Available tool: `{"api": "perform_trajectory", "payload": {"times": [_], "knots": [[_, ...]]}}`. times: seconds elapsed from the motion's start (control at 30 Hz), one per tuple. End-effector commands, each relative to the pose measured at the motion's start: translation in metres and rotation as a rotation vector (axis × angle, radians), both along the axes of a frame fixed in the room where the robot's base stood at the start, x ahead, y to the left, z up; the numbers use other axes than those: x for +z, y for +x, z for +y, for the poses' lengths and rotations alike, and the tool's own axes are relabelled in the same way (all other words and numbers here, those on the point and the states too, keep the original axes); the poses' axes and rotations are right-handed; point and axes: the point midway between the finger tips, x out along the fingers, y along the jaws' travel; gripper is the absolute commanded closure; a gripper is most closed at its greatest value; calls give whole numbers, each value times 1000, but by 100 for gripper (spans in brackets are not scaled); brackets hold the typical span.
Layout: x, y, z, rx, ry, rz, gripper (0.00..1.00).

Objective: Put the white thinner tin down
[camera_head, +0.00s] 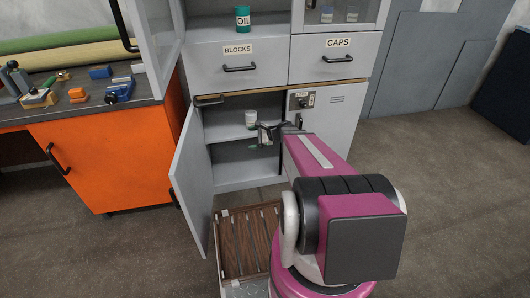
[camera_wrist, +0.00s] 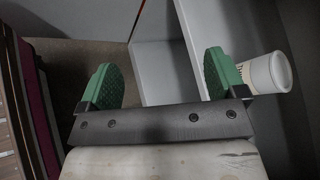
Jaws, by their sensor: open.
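The white thinner tin (camera_head: 251,118) stands upright on the middle shelf (camera_head: 228,132) inside the open lower cabinet. In the wrist view the white tin (camera_wrist: 268,73), with dark lettering on its side, is just right of the right finger, outside the jaws. My gripper (camera_head: 264,138) is at the cabinet opening, in front of the shelf and close to the tin. In the wrist view my gripper (camera_wrist: 162,78) has its two green finger pads wide apart with nothing between them. Whether the right finger touches the tin is unclear.
The grey cabinet door (camera_head: 192,180) hangs open at the left. A closed locker door (camera_head: 330,115) is at the right. A green oil can (camera_head: 243,20) stands above the BLOCKS drawer (camera_head: 238,58). A wooden slatted crate (camera_head: 247,242) is low in front. Tools lie on the left bench.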

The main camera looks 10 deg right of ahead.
Motion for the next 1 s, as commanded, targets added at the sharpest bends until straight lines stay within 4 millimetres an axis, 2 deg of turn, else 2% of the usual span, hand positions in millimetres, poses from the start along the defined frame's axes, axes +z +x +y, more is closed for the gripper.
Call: {"api": "perform_trajectory", "payload": {"times": [0.03,0.23,0.4,0.5,0.7,1.0], "knots": [[6,-21,11,85,-95,-30,10],[12,-82,25,461,-490,-147,10],[23,-129,16,794,-799,-225,10],[33,-149,6,973,-953,-255,10],[48,-169,-12,1207,-1142,-274,10],[52,-172,-17,1262,-1185,-273,10]]}}
